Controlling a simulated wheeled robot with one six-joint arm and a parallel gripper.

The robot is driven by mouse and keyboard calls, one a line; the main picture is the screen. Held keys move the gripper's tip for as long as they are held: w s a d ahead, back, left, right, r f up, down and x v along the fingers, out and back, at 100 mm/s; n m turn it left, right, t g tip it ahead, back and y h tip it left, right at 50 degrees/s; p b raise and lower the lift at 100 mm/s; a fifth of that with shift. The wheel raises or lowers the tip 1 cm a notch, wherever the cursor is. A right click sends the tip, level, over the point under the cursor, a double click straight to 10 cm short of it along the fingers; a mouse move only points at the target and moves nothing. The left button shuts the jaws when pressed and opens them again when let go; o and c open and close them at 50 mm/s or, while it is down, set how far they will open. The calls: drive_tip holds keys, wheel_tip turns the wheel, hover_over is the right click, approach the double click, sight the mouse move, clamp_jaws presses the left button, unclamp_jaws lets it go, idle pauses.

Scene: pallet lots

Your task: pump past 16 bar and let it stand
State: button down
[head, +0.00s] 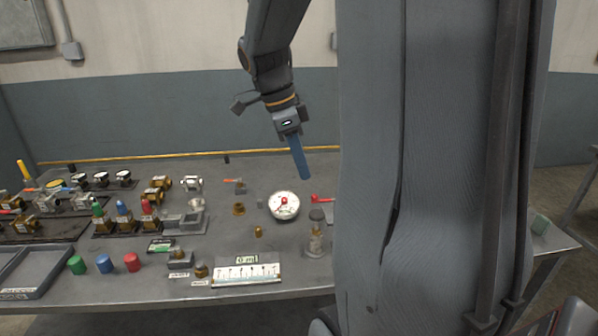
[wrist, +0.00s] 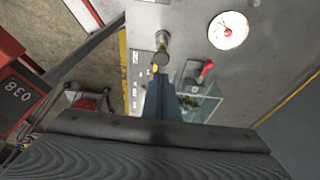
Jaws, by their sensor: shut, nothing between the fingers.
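A round white pressure gauge (head: 284,207) with a red needle lies face up on the bench; its numbers are too small to read. It also shows in the wrist view (wrist: 228,30). A red lever handle (head: 321,199) is just right of it and shows in the wrist view (wrist: 206,69). A metal and brass cylinder with a dark round top (head: 316,238) stands upright in front; it also shows in the wrist view (wrist: 162,42). My gripper (head: 305,176) is shut and empty, with blue fingers pointing down above the bench, apart from these things.
My own column hides the bench's right part. Coloured caps (head: 104,264), a grey tray (head: 38,272), a white scale plate (head: 246,273) and several valves and fittings (head: 122,208) fill the left and front. A clear-looking box (wrist: 203,104) lies below the lever in the wrist view.

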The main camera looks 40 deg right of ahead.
drive_tip(key=s+a+f+n+t+y, duration=0.1)
drive_tip(key=s+a+f+n, duration=0.1)
drive_tip(key=a+f+n, duration=0.5)
drive_tip(key=s+a+f+n+t+y, duration=0.1)
drive_tip(key=s+a+f+n+y, duration=0.1)
drive_tip(key=a+f+n, duration=0.5)
drive_tip(key=shift+s+a+n+t, duration=0.15)
drive_tip(key=shift+a+n+t, duration=0.25)
drive_tip(key=shift+a+n, duration=3.85)
drive_tip(key=shift+d+n, duration=0.75)
drive_tip(key=shift+n, duration=0.1)
